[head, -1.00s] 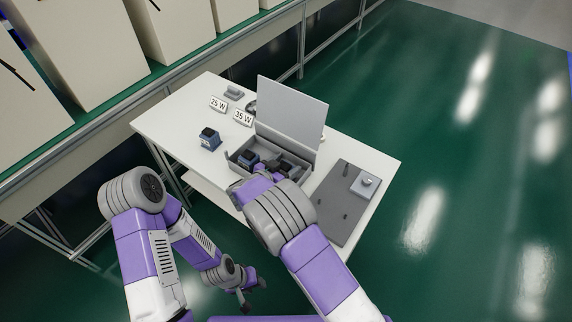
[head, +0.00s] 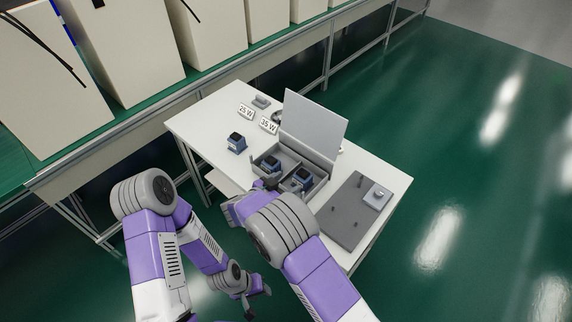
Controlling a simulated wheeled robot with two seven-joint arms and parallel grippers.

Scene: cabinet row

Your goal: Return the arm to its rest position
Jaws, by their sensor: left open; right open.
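My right gripper (head: 264,185) is at the front left edge of the grey open box (head: 318,186), mostly hidden behind my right forearm; its dark fingers show just outside the box. It appears empty. My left gripper (head: 258,301) hangs low beside the table, over the green floor, open and empty. The box lid (head: 312,128) stands upright. A dark blue device (head: 270,165) sits in the left compartment and another blue device (head: 302,178) in the right one. A third blue device (head: 236,144) stands on the white table, left of the box.
The white table (head: 205,122) carries a 25 W sign (head: 246,112), a 35 W sign (head: 268,125) and a small grey part (head: 261,101). A grey plate (head: 345,213) with a block (head: 376,197) lies at right. Floor at right is clear.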

